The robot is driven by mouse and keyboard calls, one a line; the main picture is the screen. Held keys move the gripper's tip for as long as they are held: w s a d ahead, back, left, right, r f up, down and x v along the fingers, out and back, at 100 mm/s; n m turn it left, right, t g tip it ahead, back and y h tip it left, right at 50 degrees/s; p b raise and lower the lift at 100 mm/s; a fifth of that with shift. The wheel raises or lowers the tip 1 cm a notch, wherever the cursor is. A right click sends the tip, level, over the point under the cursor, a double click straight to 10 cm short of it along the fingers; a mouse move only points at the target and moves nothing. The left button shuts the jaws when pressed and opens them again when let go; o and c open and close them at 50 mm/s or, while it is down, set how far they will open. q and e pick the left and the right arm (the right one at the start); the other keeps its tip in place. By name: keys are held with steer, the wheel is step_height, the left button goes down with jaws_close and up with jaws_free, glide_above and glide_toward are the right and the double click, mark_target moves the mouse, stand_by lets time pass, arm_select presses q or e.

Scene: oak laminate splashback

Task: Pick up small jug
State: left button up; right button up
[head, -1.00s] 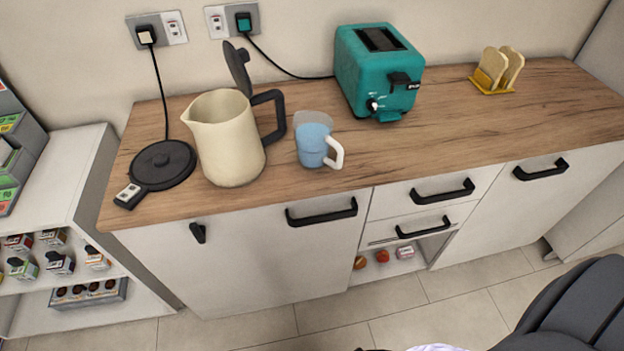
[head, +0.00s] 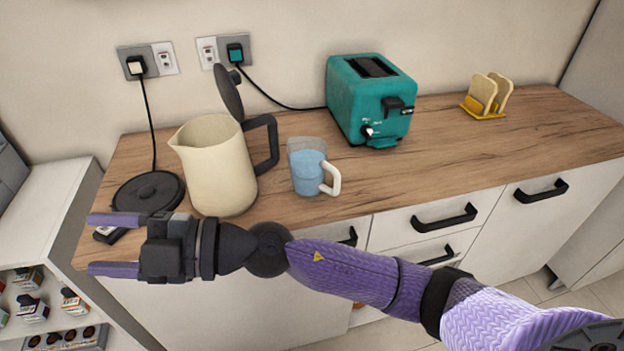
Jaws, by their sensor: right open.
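The small jug (head: 308,172) is a clear cup with blue contents and a white handle on its right side. It stands upright on the wooden counter, just right of the cream kettle (head: 214,165). My right gripper (head: 112,244) is open and empty, its purple fingers pointing left. It appears in front of the counter's left front edge, left of and nearer than the jug. My right arm comes in from the lower right and passes below the jug in the picture without covering it. My left gripper is not in view.
The kettle's lid is raised and its black handle faces the jug. A black kettle base (head: 148,191) lies left of it. A teal toaster (head: 366,103) stands behind right of the jug; a toast rack (head: 485,108) is farther right. The counter (head: 440,150) right of the jug is clear.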

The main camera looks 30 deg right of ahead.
step_height(320, 180, down, 6)
steer(key=d+n+g+h, duration=0.1)
steer(key=n+g+h, duration=0.4)
steer(key=m+h, duration=0.7)
steer(key=h, duration=1.1)
glide_toward(335, 186)
steer(key=f, duration=0.1)
steer(key=b+x, duration=0.3)
steer(key=x, duration=0.6)
steer(key=shift+d+f, duration=0.1)
steer(key=shift+d, duration=0.05)
steer(key=shift+w+f, duration=0.1)
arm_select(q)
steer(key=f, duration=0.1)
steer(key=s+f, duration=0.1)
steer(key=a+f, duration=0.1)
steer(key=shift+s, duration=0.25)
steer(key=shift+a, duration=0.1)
